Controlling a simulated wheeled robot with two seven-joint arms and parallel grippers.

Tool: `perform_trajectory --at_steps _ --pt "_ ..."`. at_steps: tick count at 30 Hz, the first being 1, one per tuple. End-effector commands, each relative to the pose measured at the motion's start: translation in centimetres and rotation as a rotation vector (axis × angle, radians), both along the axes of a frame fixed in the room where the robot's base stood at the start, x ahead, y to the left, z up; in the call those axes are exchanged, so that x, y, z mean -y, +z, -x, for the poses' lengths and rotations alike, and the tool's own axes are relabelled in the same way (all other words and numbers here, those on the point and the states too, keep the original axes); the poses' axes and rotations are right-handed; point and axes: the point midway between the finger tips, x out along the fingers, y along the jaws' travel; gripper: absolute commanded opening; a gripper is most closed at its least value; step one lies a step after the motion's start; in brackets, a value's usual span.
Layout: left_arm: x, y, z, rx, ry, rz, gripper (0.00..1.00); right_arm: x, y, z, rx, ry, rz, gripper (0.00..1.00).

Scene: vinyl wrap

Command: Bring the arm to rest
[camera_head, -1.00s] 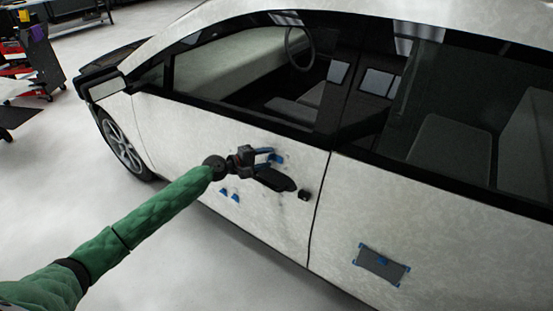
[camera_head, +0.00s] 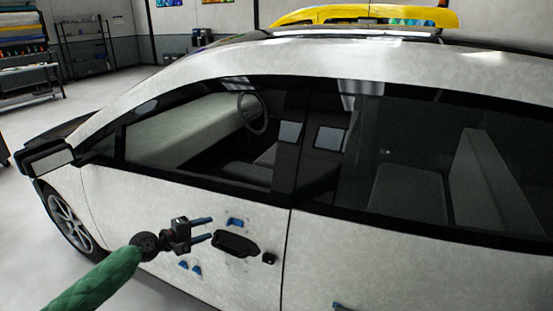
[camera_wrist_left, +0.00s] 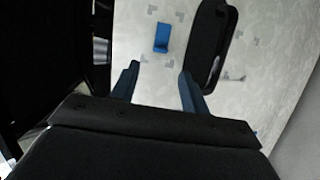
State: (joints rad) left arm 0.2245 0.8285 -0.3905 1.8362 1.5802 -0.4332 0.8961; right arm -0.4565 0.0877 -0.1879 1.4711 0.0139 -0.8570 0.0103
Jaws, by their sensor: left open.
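My left arm comes in from the lower left in a green sleeve. My left gripper (camera_head: 211,229) is open, its two blue fingers parallel and pointing right, in front of the front door of a white patterned car (camera_head: 120,205). The fingers also show in the left wrist view (camera_wrist_left: 158,85), apart with nothing between them. My right gripper is not in view.
A blue piece (camera_head: 235,222) is on the door above the handle, and two small blue pieces (camera_head: 190,267) are below the gripper. Shelves (camera_head: 85,45) stand at the back left.

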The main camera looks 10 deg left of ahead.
Motion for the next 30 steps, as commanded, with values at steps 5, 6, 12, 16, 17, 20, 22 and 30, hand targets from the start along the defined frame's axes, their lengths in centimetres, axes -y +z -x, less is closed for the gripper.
perform_trajectory --at_steps 5,6,12,16,17,20,22,30 --pt "0.1 -0.4 0.2 0.062 -0.04 -0.096 0.45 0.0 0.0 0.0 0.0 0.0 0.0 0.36" --pt "0.1 -0.6 0.3 0.085 -0.054 -0.14 0.45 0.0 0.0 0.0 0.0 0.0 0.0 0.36" --pt "-1.2 -3.0 0.1 0.208 -0.118 -0.429 0.45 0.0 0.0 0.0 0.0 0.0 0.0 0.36" --pt "-3.3 -5.0 -0.5 0.273 -0.152 -0.641 0.45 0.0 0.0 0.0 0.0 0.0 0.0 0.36" --pt "-3.9 -5.4 -0.7 0.288 -0.159 -0.696 0.45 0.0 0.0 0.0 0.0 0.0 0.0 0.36" --pt "-6.1 -7.4 -1.5 0.334 -0.189 -0.894 0.45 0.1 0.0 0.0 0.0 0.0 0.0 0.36" --pt "-7.5 -9.1 -2.2 0.361 -0.214 -1.041 0.45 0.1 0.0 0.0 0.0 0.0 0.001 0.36" --pt "-10.5 -21.8 -0.3 0.312 -0.36 -1.504 0.45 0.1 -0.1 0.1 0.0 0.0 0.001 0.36"
